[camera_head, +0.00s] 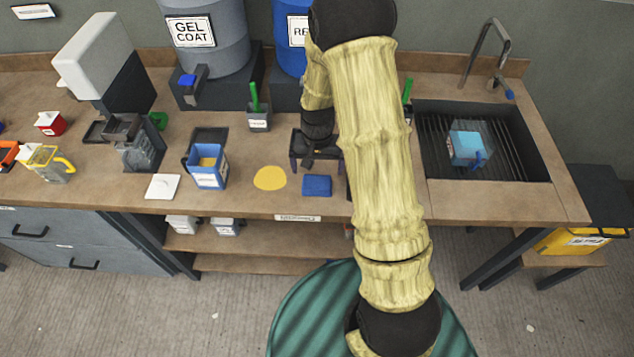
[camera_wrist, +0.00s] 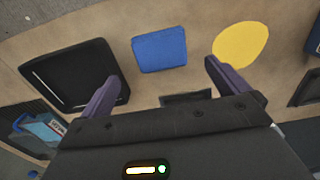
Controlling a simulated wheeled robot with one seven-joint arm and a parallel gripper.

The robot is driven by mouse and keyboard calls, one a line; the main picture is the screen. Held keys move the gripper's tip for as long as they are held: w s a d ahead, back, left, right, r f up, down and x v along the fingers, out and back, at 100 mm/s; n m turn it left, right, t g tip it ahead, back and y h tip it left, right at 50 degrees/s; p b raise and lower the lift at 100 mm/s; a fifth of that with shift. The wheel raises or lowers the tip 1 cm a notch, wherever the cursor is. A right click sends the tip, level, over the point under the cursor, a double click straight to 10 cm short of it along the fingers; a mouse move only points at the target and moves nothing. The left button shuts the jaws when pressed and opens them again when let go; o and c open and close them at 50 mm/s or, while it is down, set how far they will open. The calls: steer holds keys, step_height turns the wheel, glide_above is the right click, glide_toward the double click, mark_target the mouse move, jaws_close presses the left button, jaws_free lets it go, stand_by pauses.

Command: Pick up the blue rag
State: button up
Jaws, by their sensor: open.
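The blue rag (camera_head: 317,186) is a small flat rectangle lying near the front edge of the brown workbench, just right of a round yellow patch. It also shows in the wrist view (camera_wrist: 159,50), flat on the bench, ahead of and between my fingers. My gripper (camera_wrist: 160,80) is open with nothing between its two purple fingers. In the head view my gripper (camera_head: 308,164) is over the bench behind the rag, apart from it and partly hidden by my arm.
The yellow patch (camera_head: 270,178) lies beside the rag. A blue container (camera_head: 208,177) and a white square (camera_head: 163,187) are further left. A black tray (camera_wrist: 70,75) is near my left finger in the wrist view. A sink (camera_head: 437,155) is at the right.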

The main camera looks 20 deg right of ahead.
mark_target(317, 182)
steer(key=shift+f, duration=0.5)
steer(key=shift+f, duration=0.1)
steer(key=shift+a+f+p, duration=0.1)
steer(key=shift+f+p, duration=1)
steer(key=shift+f, duration=1.4)
steer(key=shift+c, duration=0.2)
steer(key=c, duration=1)
